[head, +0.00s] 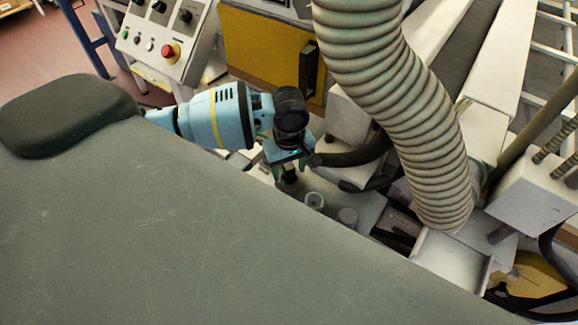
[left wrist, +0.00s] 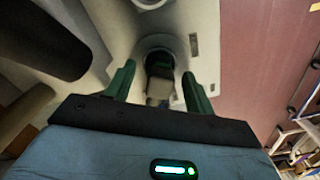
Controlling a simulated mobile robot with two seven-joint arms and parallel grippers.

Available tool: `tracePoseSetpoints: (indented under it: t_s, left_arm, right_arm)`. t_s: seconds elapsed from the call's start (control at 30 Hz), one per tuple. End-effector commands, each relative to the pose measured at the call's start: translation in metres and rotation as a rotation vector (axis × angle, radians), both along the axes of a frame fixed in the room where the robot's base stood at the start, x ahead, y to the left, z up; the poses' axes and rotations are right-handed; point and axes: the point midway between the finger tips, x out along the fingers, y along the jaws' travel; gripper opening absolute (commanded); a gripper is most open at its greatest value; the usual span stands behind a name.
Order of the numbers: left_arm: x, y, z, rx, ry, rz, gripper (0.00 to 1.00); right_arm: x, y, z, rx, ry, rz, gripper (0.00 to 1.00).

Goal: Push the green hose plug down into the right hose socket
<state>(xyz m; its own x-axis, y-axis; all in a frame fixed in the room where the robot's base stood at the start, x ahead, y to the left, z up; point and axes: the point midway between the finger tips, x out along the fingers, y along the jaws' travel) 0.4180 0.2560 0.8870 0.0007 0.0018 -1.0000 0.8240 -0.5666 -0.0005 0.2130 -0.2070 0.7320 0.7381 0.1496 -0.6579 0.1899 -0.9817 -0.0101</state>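In the left wrist view the green fingers of my left gripper (left wrist: 158,85) stand wide apart. In the head view a dark piece (head: 289,173) shows under the gripper. How deep the plug sits is hidden. My right gripper is out of view.
A thick ribbed duct (head: 400,95) hangs to the right of the gripper. A dark curved hose (head: 358,156) runs close beside it. A control panel (head: 165,38) with a red button stands at the upper left.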

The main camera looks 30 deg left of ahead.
Motion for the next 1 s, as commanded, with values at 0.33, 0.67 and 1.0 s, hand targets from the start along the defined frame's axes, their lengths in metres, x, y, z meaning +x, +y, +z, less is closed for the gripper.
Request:
tracePoseSetpoints:
  t_s: [0.33,0.67,1.0]
  left_arm:
    - [0.000,0.000,0.005,0.000,-0.002,0.000,0.54]
    - [0.001,0.000,0.054,-0.001,-0.004,0.000,0.54]
    - [0.000,0.000,0.078,0.000,0.000,-0.001,0.54]
  right_arm:
    - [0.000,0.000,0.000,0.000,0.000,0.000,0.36]
    - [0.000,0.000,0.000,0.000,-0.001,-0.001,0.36]
    - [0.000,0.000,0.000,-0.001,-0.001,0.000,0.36]
